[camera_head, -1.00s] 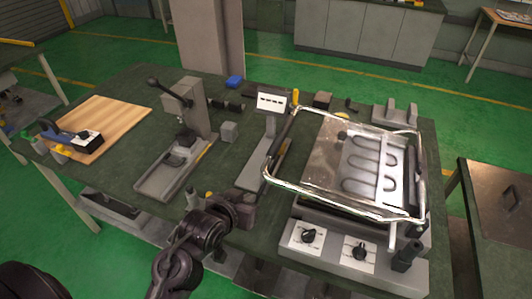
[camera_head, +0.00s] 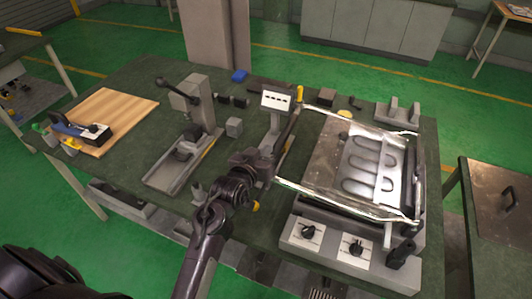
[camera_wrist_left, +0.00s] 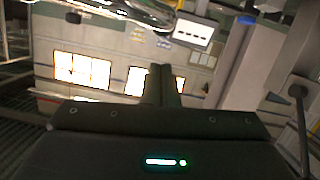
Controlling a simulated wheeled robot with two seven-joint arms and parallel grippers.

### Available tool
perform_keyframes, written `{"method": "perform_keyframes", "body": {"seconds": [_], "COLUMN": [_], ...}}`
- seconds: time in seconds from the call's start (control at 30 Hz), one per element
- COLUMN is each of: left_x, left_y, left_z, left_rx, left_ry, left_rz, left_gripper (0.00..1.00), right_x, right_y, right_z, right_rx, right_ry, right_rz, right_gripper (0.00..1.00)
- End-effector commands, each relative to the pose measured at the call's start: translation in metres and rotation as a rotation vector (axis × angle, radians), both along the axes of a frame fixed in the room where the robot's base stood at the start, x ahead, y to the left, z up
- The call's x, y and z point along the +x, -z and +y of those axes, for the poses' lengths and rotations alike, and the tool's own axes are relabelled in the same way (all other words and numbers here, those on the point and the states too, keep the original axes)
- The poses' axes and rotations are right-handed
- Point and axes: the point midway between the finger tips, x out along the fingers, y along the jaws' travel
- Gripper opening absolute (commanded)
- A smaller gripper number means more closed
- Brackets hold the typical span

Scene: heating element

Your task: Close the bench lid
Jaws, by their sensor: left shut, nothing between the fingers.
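The bench lid appears to be the shiny metal frame (camera_head: 345,206) around the silver plate (camera_head: 330,160) of the heating unit on the right of the bench. In the head view it lies low, close around the plate; I cannot tell whether it is fully down. My left gripper (camera_head: 272,162) is shut and empty, just left of the frame's near left corner; contact cannot be made out. In the left wrist view the closed fingers (camera_wrist_left: 162,82) point up the picture, with shiny metal bars (camera_wrist_left: 110,12) at upper left. My right gripper is not in view.
The unit's front has two black knobs (camera_head: 309,232). A small display (camera_head: 276,101) stands behind my left gripper. A grey press (camera_head: 193,105) and a wooden board (camera_head: 112,115) are to the left. Bare green bench top shows between the board and the press.

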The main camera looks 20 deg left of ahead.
Motion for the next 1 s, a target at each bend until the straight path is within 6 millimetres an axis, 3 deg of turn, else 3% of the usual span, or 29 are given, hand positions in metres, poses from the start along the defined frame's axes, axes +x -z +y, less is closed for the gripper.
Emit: {"method": "perform_keyframes", "body": {"seconds": [0.2,0.57,0.67,0.87,1.0], "left_x": [0.000,-0.001,-0.001,-0.001,-0.001], "left_y": [0.018,0.022,0.028,0.058,0.060], "left_z": [-0.003,-0.003,-0.003,0.001,0.002], "left_rx": [0.000,0.001,0.001,0.003,0.000], "left_ry": [0.000,0.000,0.000,0.001,0.000], "left_rz": [-0.001,-0.003,-0.001,0.001,0.006], "left_gripper": [0.00,0.00,0.00,0.00,0.00], "right_x": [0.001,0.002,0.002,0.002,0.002], "right_y": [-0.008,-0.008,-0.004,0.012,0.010], "right_z": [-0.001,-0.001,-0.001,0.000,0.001], "right_rx": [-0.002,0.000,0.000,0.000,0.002], "right_ry": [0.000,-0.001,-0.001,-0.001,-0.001], "right_rz": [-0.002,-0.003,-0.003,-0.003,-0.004], "right_gripper": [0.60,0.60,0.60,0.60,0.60]}}
